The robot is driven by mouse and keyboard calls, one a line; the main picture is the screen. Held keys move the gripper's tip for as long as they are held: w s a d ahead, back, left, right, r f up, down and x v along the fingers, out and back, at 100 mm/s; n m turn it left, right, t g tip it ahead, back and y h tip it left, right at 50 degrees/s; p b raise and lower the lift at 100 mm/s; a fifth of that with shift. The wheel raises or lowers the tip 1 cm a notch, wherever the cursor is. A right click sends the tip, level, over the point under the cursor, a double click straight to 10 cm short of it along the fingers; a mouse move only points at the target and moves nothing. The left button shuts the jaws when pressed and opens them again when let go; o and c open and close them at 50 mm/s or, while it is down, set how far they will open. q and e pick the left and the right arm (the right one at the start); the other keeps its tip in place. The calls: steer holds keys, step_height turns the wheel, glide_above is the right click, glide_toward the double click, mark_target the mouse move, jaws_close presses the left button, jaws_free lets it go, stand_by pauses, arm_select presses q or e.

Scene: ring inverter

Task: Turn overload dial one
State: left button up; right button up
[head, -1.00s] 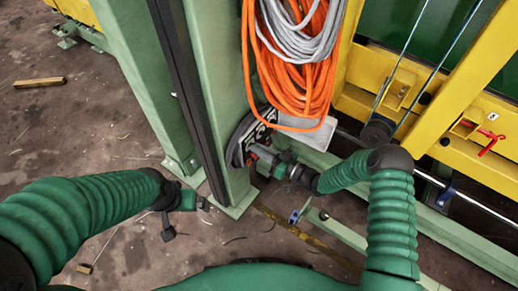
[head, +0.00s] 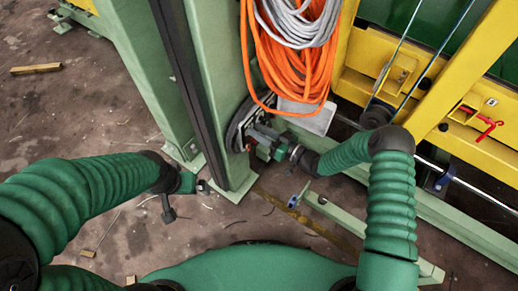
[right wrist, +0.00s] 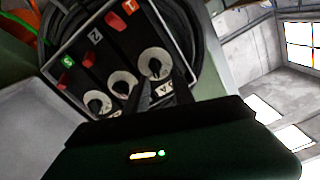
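The overload panel is a dark box (right wrist: 105,45) with tags marked 1, 2 and 3 and three white round dials in the right wrist view. Dial one (right wrist: 155,62), in line with the red tag 1, is the upper right of the row. The other dials (right wrist: 122,82) are lower left. My right gripper (right wrist: 162,88) has its dark fingers at the lower edge of dial one, with a gap between them; contact is unclear. In the head view my right gripper (head: 255,141) is at the panel on the green post. My left gripper (head: 202,187) hangs left of the post, its fingers unclear.
Orange and grey cable coils (head: 300,50) hang above my right gripper. The green post (head: 215,100) stands between my arms. A yellow frame (head: 445,100) with a red handle (head: 488,130) is at the right. Open floor (head: 60,120) lies at the left.

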steer(key=shift+s+r+p, duration=0.2)
steer(key=shift+r+p, duration=0.05)
steer(key=shift+r, duration=0.4)
steer(key=shift+s+r+p, duration=0.15)
steer(key=shift+r+p, duration=0.1)
steer(key=shift+r, duration=0.35)
arm_select(q)
steer(key=w+p+v, duration=0.1)
steer(key=p+v, duration=0.3)
steer(key=v, duration=0.1)
steer(key=shift+r, duration=0.55)
arm_select(e)
steer(key=s, duration=1.5)
steer(key=shift+s+r, duration=0.15)
steer(key=shift+r, duration=0.25)
steer(key=shift+a, duration=0.1)
